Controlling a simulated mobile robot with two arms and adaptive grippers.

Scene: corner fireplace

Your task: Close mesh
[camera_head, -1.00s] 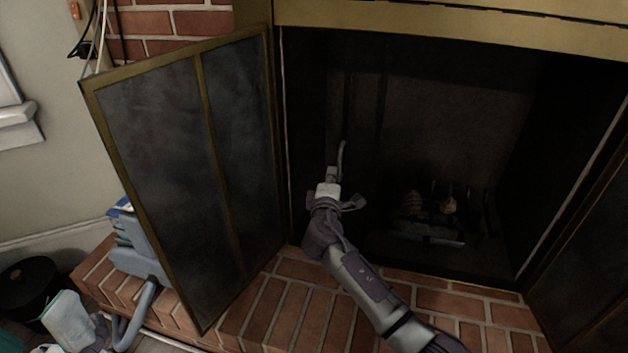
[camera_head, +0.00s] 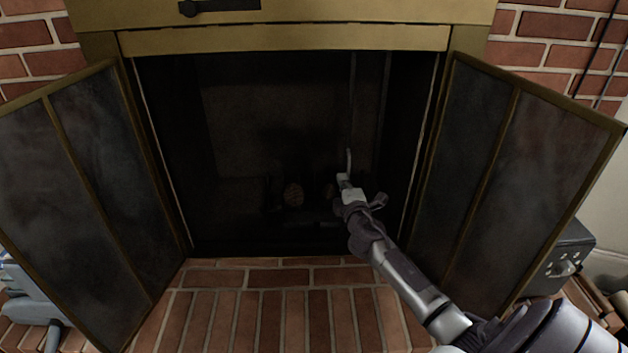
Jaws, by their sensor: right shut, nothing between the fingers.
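The fireplace has two dark panelled doors with brass frames, both swung open: the left door (camera_head: 112,160) and the right door (camera_head: 545,165). The dark firebox opening (camera_head: 260,130) lies between them. Thin upright lines show at its right inside, but I cannot tell whether they belong to a mesh. My right gripper (camera_head: 347,166) is shut and empty, in front of the right part of the opening and left of the right door. I see no contact with the door. My left gripper is out of view.
A brick hearth (camera_head: 270,300) runs below the opening. Pine cones (camera_head: 293,194) sit dimly inside the firebox. A grey box with a knob (camera_head: 562,262) stands behind the right door. A grey-blue object (camera_head: 28,297) stands at the lower left. The brass lintel (camera_head: 290,40) spans the top.

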